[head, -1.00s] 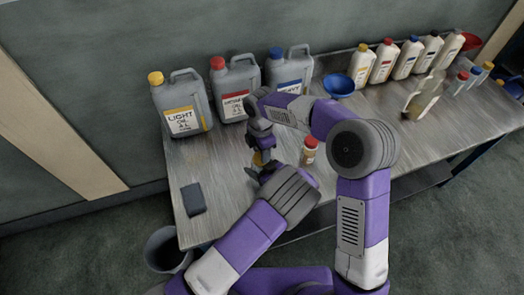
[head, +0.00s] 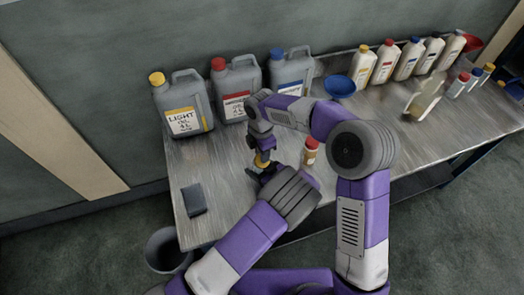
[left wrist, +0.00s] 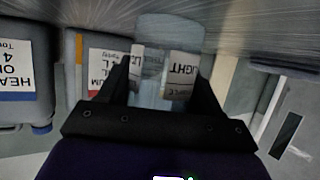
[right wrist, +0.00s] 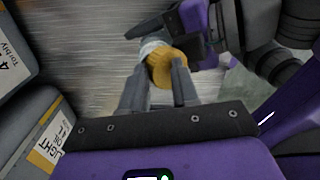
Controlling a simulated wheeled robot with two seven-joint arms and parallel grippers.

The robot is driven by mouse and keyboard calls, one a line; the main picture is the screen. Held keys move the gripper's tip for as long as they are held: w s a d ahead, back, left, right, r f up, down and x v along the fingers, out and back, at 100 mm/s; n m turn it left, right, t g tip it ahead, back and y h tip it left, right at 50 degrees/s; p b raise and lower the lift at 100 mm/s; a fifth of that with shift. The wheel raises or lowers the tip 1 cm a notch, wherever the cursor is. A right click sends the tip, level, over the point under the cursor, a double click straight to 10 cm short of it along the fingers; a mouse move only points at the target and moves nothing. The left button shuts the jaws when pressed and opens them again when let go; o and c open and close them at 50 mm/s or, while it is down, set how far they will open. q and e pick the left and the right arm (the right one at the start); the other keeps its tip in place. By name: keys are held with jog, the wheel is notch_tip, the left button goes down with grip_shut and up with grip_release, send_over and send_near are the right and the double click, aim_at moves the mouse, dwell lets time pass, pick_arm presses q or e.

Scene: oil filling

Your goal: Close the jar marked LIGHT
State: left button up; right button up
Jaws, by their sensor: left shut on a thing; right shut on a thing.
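The clear jar marked LIGHT (left wrist: 166,62) is between the dark fingers of my left gripper (left wrist: 163,85), which is shut on it. Its yellow lid (right wrist: 166,68) shows in the right wrist view at the jar's mouth. My right gripper (right wrist: 160,78) is shut on the lid. In the head view, the yellow lid (head: 262,160) shows as a small spot between my left gripper (head: 266,171) and my right gripper (head: 262,146). The arms hide most of the jar there. I cannot tell how tightly the lid sits.
A small red-capped jar (head: 311,151) stands just right of the grippers. Large jugs with yellow (head: 183,108), red (head: 238,90) and blue (head: 290,72) caps line the back. A dark pad (head: 194,199) lies at the left; a bin (head: 167,249) stands below.

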pick_arm(q)
jog(key=shift+w+a+r, duration=0.15)
jog(key=shift+w+r, duration=0.1)
jog(key=shift+r, duration=0.1)
pick_arm(e)
jog(key=shift+s+d+r, duration=0.1)
jog(key=shift+s+r, duration=0.05)
jog(key=shift+r, duration=0.55)
jog(key=shift+s+d+r, duration=0.1)
jog(key=shift+s+r, duration=0.05)
jog(key=shift+r, duration=0.55)
pick_arm(q)
jog(key=shift+s+f, duration=0.1)
pick_arm(e)
jog(key=shift+a+r, duration=0.1)
jog(key=shift+r, duration=0.25)
pick_arm(q)
jog(key=o, duration=1.6)
jog(key=shift+f, duration=0.1)
pick_arm(e)
jog(key=shift+w+r, duration=0.1)
pick_arm(q)
jog(key=shift+s, duration=0.1)
jog(key=v, duration=0.7)
jog(key=shift+s+d+p, duration=0.2)
jog(key=shift+d+p, duration=0.05)
jog(key=shift+p, duration=0.05)
pick_arm(e)
jog(key=shift+r, duration=0.3)
